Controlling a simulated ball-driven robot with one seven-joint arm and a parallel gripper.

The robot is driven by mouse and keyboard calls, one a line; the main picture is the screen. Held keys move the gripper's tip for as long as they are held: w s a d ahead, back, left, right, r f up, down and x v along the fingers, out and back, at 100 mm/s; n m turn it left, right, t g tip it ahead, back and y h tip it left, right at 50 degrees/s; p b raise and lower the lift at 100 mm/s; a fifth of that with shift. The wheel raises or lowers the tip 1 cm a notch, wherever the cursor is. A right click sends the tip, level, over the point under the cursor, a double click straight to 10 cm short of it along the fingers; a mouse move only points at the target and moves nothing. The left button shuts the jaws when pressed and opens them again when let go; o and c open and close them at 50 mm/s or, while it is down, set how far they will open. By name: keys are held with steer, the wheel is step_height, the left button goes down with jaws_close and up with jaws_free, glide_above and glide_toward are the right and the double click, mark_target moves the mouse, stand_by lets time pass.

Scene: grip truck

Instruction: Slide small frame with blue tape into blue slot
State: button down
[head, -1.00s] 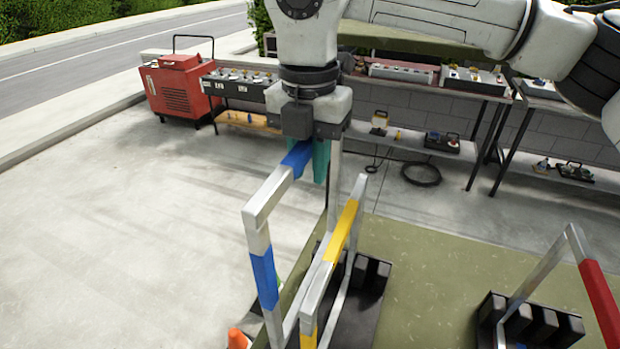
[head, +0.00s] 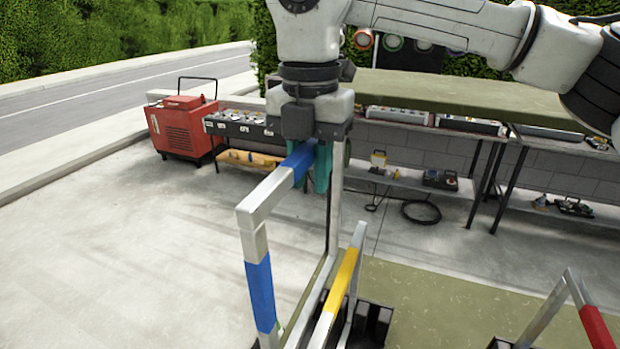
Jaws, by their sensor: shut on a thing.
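The small metal frame with blue tape (head: 259,285) hangs upright from my gripper (head: 312,178). My gripper's teal fingers are shut on the blue-taped part of its top bar. The frame's lower end runs out of the picture at the bottom. A frame with yellow tape (head: 341,282) stands just to its right, close to it in the picture. A dark slotted holder (head: 374,320) shows behind the yellow frame. I cannot make out a blue slot.
A frame with red tape (head: 597,328) stands at the lower right. A red machine (head: 183,128) and metal workbenches (head: 440,150) with tools line the back. The concrete floor (head: 110,240) at left is open.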

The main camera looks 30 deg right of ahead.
mark_target(310, 142)
steer(key=shift+r, duration=3.6)
